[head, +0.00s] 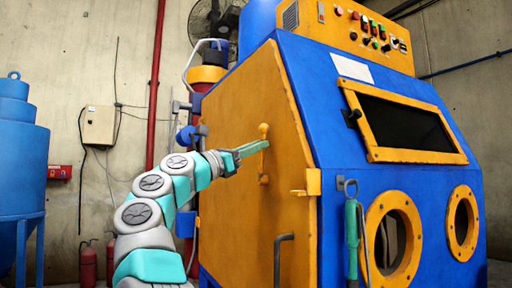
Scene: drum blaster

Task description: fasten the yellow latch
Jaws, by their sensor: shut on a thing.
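The yellow latch (264,130) is a small upright lever with a rounded knob on the orange-yellow side door (235,105) of the blue cabinet. My gripper (262,147) reaches in from the left, with its green fingers shut on the latch just below the knob. The fingers hide part of the lever; its lower end shows beneath them. A yellow bracket (313,182) with a short arm sits at the door's front edge, lower right of my gripper. The door looks flush with the cabinet, but I cannot tell whether the latch is engaged.
A dark bar handle (280,260) is low on the door. A green-handled tool (351,235) hangs on the cabinet front (335,135), beside round yellow-rimmed ports (402,275). A blue tank (22,140) stands far left.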

